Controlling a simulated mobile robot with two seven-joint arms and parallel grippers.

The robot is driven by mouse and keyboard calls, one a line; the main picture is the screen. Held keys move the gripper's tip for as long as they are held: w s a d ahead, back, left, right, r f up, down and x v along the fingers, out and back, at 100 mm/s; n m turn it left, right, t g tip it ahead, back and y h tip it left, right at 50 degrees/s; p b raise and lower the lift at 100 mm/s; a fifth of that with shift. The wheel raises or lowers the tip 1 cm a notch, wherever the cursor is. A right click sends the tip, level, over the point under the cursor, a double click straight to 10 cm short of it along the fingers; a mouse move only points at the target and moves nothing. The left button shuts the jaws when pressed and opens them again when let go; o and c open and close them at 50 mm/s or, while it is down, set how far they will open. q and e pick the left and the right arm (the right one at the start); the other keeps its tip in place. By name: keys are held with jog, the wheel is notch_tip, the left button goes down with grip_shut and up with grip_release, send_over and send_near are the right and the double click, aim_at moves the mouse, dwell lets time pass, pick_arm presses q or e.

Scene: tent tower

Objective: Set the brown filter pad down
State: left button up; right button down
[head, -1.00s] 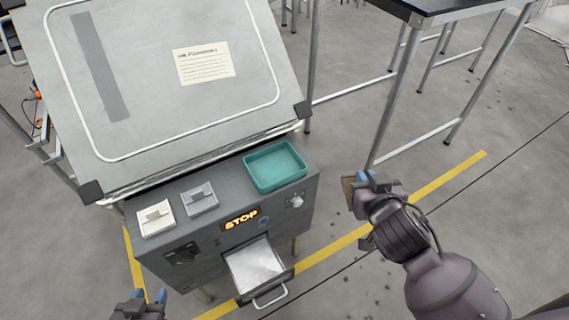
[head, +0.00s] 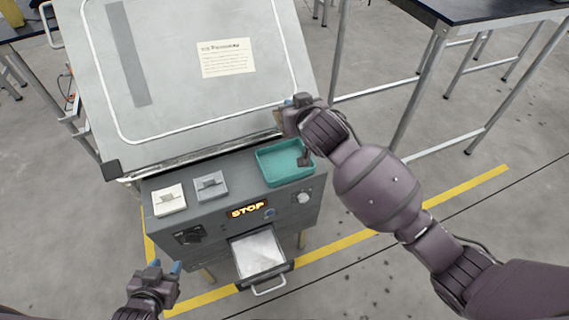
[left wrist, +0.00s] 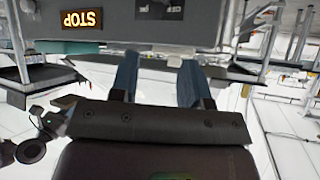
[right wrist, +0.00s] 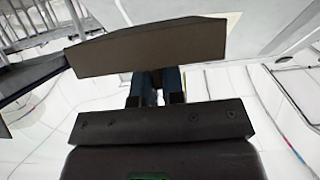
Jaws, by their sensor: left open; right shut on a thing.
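The brown filter pad shows as a flat block in the right wrist view (right wrist: 150,48). My right gripper (head: 290,103) is shut on it and holds it in the air, above the machine near the lower right corner of the tilted panel. In the head view only a small brown bit of the pad (head: 278,117) shows; my gripper hides the rest. My left gripper (head: 167,268) is open and empty, low in front of the machine's left side. Its two fingers stand apart in the left wrist view (left wrist: 156,78).
The grey machine (head: 232,228) has a teal tray (head: 280,172) on its top right and two small lidded boxes (head: 170,200) on its left. A metal drawer (head: 259,252) sticks out below the lit STOP sign. A tilted panel (head: 190,90) rises behind.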

jog(key=shift+w+a+r, duration=0.3)
jog(key=shift+a, duration=0.2)
jog(key=shift+w+a+r, duration=0.25)
jog(key=shift+a+r, duration=0.05)
jog(key=shift+a, duration=0.15)
jog(key=shift+a+f+n, duration=0.15)
jog(key=shift+f+n, duration=0.1)
jog(key=shift+n, duration=0.05)
jog(key=b, duration=0.3)
send_over(284, 164)
notch_tip(284, 164, down, 15)
jog(key=shift+s+r, duration=0.1)
jog(key=shift+r, duration=0.1)
jog(key=shift+f+b, duration=0.75)
jog(key=shift+f, duration=1.8)
jog(key=shift+r+y, duration=0.15)
jog(key=shift+y, duration=0.15)
jog(key=c, duration=1.7)
grip_release()
jog(key=shift+f, duration=0.25)
jog(key=o, duration=0.5)
jog(key=shift+r, duration=0.1)
pick_arm(q)
jog(key=f, duration=0.3)
jog(key=shift+w+d+f, duration=0.1)
jog(key=shift+w+d, duration=0.15)
jog(key=shift+d, duration=0.05)
